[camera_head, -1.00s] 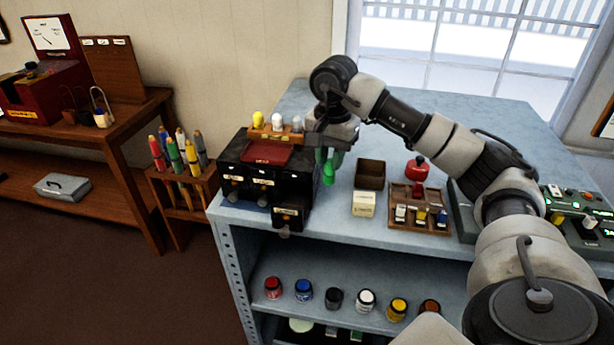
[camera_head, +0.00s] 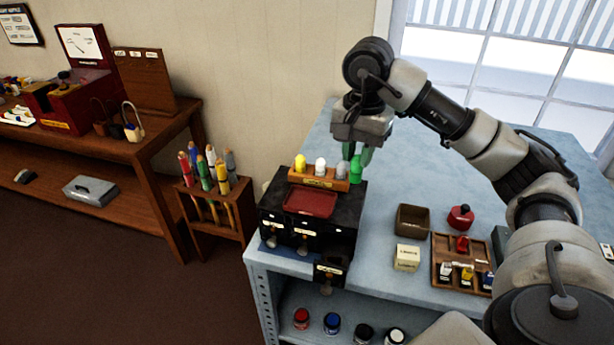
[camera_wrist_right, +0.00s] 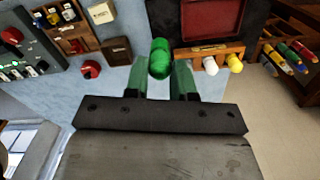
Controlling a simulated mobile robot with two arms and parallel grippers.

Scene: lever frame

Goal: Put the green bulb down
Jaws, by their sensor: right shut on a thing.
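The green bulb (camera_head: 355,170) is at the right end of a small wooden rack (camera_head: 318,180) on top of the black drawer cabinet (camera_head: 340,214). My right gripper (camera_head: 361,152) has green fingertips and is shut on the bulb. In the right wrist view the green bulb (camera_wrist_right: 159,58) shows between the fingertips, just beside the end of the rack. I cannot tell whether its base touches anything. My left gripper is not in view.
A red tray (camera_head: 310,203) lies on the cabinet in front of the rack. Right of the cabinet are an open brown box (camera_head: 412,220), a cream box (camera_head: 407,257), a red knob-topped item (camera_head: 461,217) and a wooden holder (camera_head: 462,265). Blue bench top (camera_head: 385,245) is bare between.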

